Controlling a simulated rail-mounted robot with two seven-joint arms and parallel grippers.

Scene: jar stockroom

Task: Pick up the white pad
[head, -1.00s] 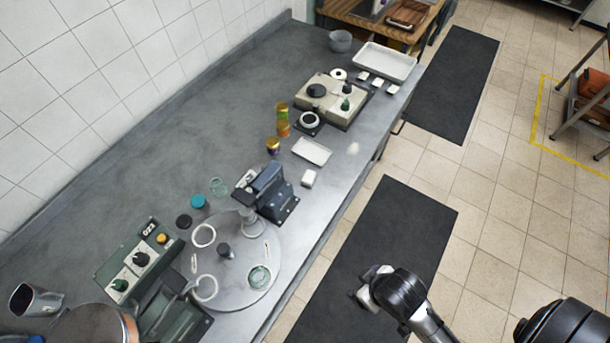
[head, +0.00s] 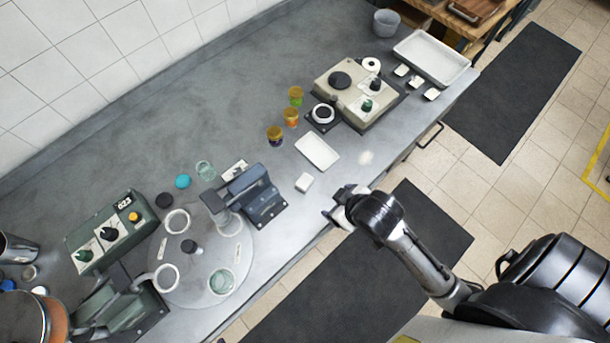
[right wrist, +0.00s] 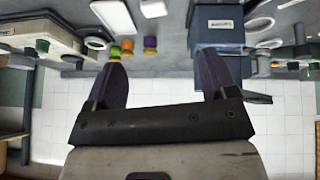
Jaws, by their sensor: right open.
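A small white pad (head: 304,182) lies flat on the grey counter, just in front of a white rectangular tray (head: 317,152). In the right wrist view the pad (right wrist: 153,8) shows at the top edge, beside the tray (right wrist: 113,15). My right gripper (head: 334,213) is at the counter's front edge, to the right of and nearer than the pad, apart from it. Its two fingers (right wrist: 160,72) are spread with nothing between them. My left gripper is out of view.
A blue-grey device (head: 255,195) stands left of the pad, beside a round turntable (head: 240,250). Several small coloured jars (head: 291,117) stand behind the tray. A beige scale-like unit (head: 350,90), a large white tray (head: 432,58) and small white blocks (head: 416,82) are farther back.

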